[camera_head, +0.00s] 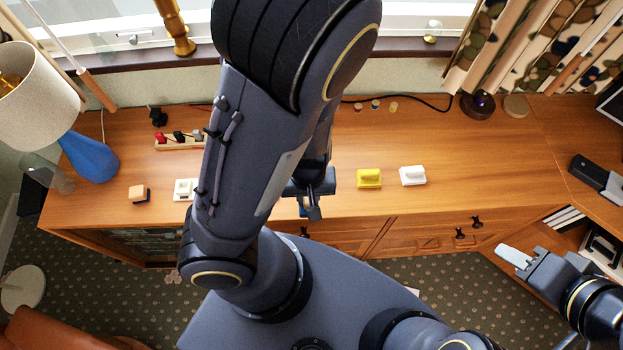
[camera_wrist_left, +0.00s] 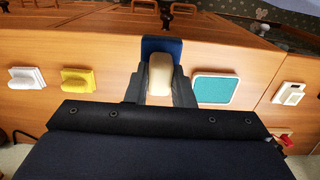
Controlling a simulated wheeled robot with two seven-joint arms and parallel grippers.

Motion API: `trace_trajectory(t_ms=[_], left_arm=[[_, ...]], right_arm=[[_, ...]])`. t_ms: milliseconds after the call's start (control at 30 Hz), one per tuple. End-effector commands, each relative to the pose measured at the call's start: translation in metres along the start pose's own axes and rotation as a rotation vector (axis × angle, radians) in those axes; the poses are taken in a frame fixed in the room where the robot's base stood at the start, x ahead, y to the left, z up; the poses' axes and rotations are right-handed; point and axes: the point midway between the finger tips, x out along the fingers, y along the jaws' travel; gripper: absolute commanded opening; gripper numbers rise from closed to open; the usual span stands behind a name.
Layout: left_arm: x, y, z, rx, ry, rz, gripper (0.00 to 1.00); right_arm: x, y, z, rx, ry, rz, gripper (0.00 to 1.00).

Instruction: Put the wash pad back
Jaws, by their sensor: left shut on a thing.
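My left gripper (camera_head: 314,198) is shut on a pad with a cream handle (camera_wrist_left: 160,76) and a blue base (camera_wrist_left: 160,46); this looks like the wash pad. In the left wrist view the two fingers grip the sides of the handle. In the head view my own arm hides most of the pad, near the cabinet's front edge. A teal square with a pale rim (camera_wrist_left: 215,89) lies on the wooden top beside the gripper in the wrist view. My right gripper (camera_head: 515,258) is at the lower right, away from the top; its jaw opening is unclear.
On the wooden cabinet top (camera_head: 460,150) stand a yellow block (camera_head: 369,178), a white block (camera_head: 413,175), a white square item (camera_head: 184,188) and a small tan-and-dark block (camera_head: 138,193). A blue lamp (camera_head: 88,158) stands left. The top's right part is fairly clear.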

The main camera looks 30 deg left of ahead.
Motion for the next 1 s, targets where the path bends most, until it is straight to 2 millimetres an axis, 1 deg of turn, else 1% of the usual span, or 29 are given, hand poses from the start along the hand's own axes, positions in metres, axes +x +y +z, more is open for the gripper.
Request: trace_trajectory(t_ms=[33, 200, 300, 400, 500, 633, 700, 833, 900, 1000], left_arm=[[0.011, -0.001, -0.015, -0.009, 0.001, -0.002, 0.03], [0.028, 0.002, -0.057, -0.006, 0.001, -0.002, 0.03], [0.051, 0.002, -0.073, -0.005, -0.002, -0.003, 0.03], [0.065, 0.004, -0.087, -0.002, 0.000, -0.002, 0.03], [0.074, 0.005, -0.096, -0.001, 0.001, -0.001, 0.03], [0.081, 0.005, -0.102, 0.002, 0.001, 0.000, 0.03], [0.088, 0.005, -0.107, -0.001, 0.001, -0.001, 0.03], [0.109, 0.005, -0.106, 0.000, -0.001, 0.000, 0.03], [0.115, 0.006, -0.106, 0.000, 0.000, 0.001, 0.03], [0.116, 0.006, -0.106, 0.001, 0.002, 0.001, 0.03]], right_arm=[[0.006, 0.003, 0.003, 0.000, 0.000, 0.000, 0.36], [0.011, 0.005, 0.006, 0.000, 0.000, 0.000, 0.36], [0.019, 0.009, 0.010, 0.000, 0.000, 0.000, 0.36], [0.022, 0.010, 0.011, 0.000, 0.000, 0.000, 0.36], [0.023, 0.011, 0.012, 0.000, 0.000, 0.000, 0.36], [0.024, 0.011, 0.012, 0.000, 0.000, 0.000, 0.36], [0.026, 0.012, 0.013, 0.000, 0.000, 0.000, 0.36], [0.033, 0.015, 0.016, 0.000, 0.000, 0.000, 0.36], [0.034, 0.015, 0.017, 0.000, 0.000, 0.000, 0.36], [0.033, 0.015, 0.017, 0.000, 0.000, 0.000, 0.36]])
